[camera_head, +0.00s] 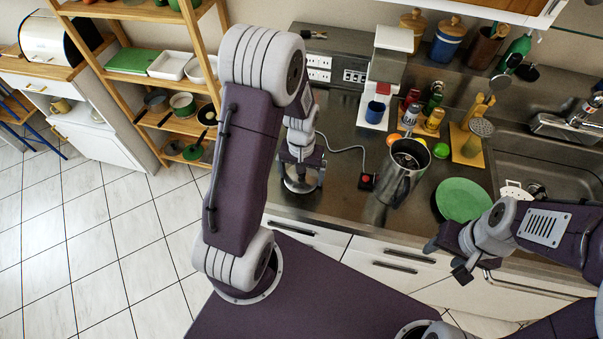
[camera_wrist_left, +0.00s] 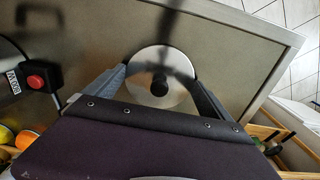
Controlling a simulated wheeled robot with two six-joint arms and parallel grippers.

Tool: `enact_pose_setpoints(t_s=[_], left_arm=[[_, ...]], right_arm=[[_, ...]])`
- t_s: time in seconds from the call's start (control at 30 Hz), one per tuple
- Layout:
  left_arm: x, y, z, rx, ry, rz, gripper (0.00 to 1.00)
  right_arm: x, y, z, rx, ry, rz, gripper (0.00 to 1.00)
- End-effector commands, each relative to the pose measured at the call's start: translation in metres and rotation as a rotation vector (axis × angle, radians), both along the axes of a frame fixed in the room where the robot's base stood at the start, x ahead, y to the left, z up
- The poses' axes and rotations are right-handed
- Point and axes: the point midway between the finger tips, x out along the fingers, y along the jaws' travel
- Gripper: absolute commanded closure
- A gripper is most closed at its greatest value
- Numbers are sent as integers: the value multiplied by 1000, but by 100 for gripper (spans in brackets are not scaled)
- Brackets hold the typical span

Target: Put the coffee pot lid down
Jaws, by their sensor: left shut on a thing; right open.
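The coffee pot lid (camera_wrist_left: 145,91) is a round shiny steel disc with a black knob, between the two fingers of my left gripper (camera_wrist_left: 160,80). My left gripper (camera_head: 303,180) is shut on the lid (camera_head: 300,186) at its rim, over the left end of the counter. I cannot tell whether the lid touches the counter. The steel coffee pot (camera_head: 393,178) stands uncovered to the right, its dark inside showing from above. My right gripper (camera_head: 449,259) is open and empty at the counter's front edge, below the green plate.
A box with a red button (camera_head: 367,181) and its cable lie between lid and pot. A green plate (camera_head: 463,200) is right of the pot. Bottles, a blue mug (camera_head: 375,112) and utensils stand behind. The sink (camera_head: 530,165) is at right. Bare counter surrounds the lid.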

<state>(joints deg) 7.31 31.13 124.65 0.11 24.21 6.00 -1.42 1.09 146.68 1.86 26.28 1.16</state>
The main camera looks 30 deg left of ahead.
Motion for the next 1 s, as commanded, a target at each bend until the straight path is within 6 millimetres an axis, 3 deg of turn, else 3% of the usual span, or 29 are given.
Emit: enact_pose_setpoints(t_s=[0.23,0.27,0.5,0.63,1.0], left_arm=[[0,0,-4,0,0,0,46],[0,0,-3,0,-1,0,0],[0,0,-1,0,-1,0,0],[2,0,10,0,-5,0,0],[2,0,97,1,-7,0,0]], right_arm=[[0,0,-3,0,0,0,48],[0,0,-2,0,0,0,48],[0,0,-1,0,0,0,48],[0,0,1,0,0,0,48],[0,0,8,0,0,0,48]])
